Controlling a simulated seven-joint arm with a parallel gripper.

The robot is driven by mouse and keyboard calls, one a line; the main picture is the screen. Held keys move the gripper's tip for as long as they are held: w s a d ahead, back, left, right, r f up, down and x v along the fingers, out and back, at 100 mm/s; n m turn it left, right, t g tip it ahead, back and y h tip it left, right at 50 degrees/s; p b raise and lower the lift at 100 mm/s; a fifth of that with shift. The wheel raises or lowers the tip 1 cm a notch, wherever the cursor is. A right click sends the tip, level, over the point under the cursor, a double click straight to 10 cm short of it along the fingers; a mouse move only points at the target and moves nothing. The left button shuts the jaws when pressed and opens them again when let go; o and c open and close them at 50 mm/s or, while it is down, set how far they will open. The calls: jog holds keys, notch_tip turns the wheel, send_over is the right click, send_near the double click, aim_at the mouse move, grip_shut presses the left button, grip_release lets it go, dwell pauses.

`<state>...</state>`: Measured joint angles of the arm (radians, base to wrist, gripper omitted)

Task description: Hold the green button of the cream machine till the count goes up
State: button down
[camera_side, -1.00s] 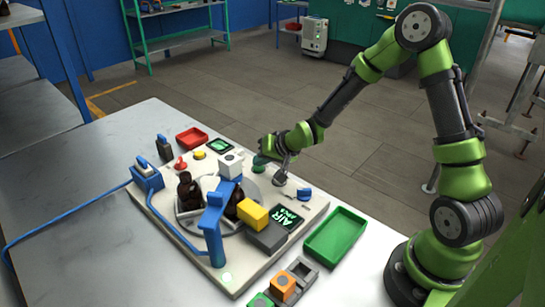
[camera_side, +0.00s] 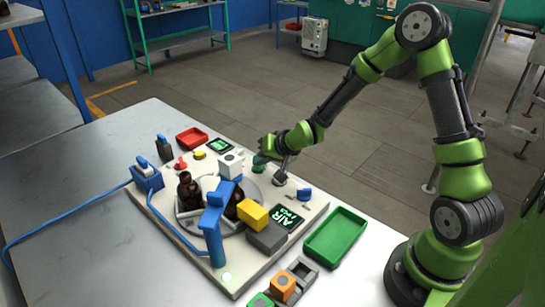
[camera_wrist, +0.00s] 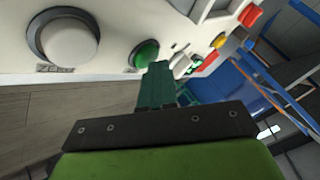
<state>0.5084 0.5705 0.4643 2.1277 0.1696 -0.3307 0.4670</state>
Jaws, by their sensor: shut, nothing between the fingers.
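The cream machine (camera_side: 165,213) lies flat on the table and carries several controls. Its round green button (camera_wrist: 146,54) shows in the wrist view, set in a dark ring on the cream panel. My gripper (camera_wrist: 157,70) is shut, with its dark green fingertips at the lower right edge of that button. I cannot tell if the tips touch or press it. In the side view my gripper (camera_side: 262,158) is low over the machine's far right edge and partly hides the button. A small dark screen with green marks (camera_side: 219,145) is at the back; its figures are too small to read.
Brown bottles (camera_side: 188,190) stand on the round plate behind a blue post (camera_side: 213,235). A large pale knob (camera_wrist: 70,42) sits beside the green button. A screen reading AIR (camera_side: 287,217), a yellow block (camera_side: 254,215) and a green tray (camera_side: 336,237) are nearer my base.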

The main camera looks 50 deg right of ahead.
aim_at(261, 168)
jog(key=shift+r, duration=0.85)
jog(key=shift+r, duration=2.5)
